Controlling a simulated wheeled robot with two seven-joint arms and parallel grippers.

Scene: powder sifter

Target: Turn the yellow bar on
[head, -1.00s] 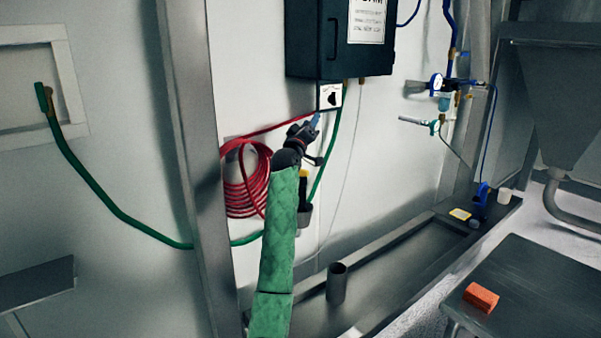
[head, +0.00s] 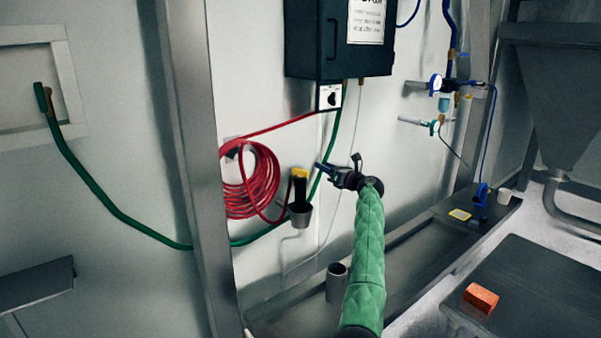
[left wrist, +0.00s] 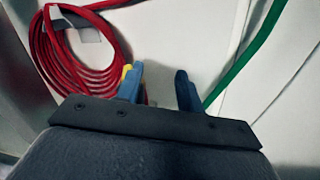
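A black upright piece with a yellow top (head: 300,174) sits in a grey cup (head: 300,215) on the wall, below the dark box. My left gripper (head: 321,168) is just right of it in the head view, its fingers pointing left toward the wall. In the left wrist view, the two blue fingers (left wrist: 159,88) stand apart with nothing between them. A bit of yellow (left wrist: 126,71) shows behind the left finger there, and most of that piece is hidden. My right gripper is not in view.
A red coiled hose (head: 252,183) hangs left of the cup. A green hose (head: 327,150) runs down behind my left gripper. A dark box (head: 335,50) with a small switch plate (head: 329,97) is above. A metal tube (head: 337,283) stands below. An orange block (head: 481,297) lies on a table.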

